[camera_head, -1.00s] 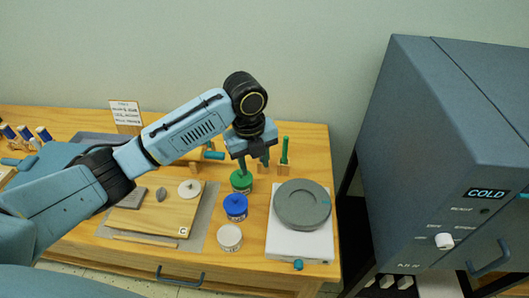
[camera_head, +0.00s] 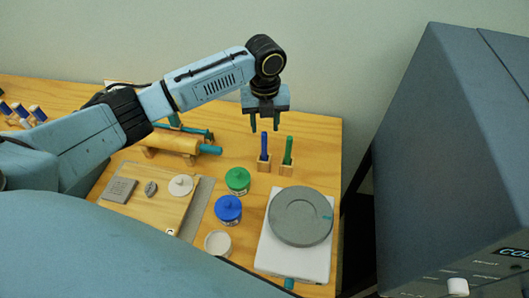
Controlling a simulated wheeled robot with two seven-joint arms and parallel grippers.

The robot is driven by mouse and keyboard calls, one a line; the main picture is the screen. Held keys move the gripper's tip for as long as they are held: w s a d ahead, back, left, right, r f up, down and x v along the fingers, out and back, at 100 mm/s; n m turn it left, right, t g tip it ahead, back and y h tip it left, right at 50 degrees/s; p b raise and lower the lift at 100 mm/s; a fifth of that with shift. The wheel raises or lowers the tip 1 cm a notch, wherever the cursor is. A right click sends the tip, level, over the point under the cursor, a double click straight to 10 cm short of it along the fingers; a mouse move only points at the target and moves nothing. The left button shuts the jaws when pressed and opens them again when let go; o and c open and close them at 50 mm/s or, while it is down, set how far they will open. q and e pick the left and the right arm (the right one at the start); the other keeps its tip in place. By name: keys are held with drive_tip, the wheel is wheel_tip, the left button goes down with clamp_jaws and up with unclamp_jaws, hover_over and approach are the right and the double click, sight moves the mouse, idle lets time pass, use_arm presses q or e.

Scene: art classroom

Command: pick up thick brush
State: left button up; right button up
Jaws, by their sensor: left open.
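Two upright tools stand in small wooden holders near the back right of the table: one with a blue handle (camera_head: 264,143) and one with a green handle (camera_head: 288,150). I cannot tell from their handles which is the thick brush. My left gripper (camera_head: 264,122) is open and empty, pointing down, with its fingertips just above and to either side of the blue handle's top in the picture. It does not appear to hold the handle. My right gripper is not in view.
A green-lidded jar (camera_head: 238,180), a blue-lidded jar (camera_head: 228,209) and a white jar (camera_head: 218,242) stand in front. A grey disc (camera_head: 300,215) sits on a white base at right. A rolling pin (camera_head: 172,144) lies left. A large grey cabinet (camera_head: 440,150) stands right.

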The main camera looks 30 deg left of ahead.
sight(264, 133)
use_arm(q)
drive_tip(key=shift+f, duration=0.35)
wheel_tip(264, 133, down, 4)
drive_tip(key=shift+a+f, duration=0.1)
drive_tip(key=shift+f, duration=0.5)
clamp_jaws()
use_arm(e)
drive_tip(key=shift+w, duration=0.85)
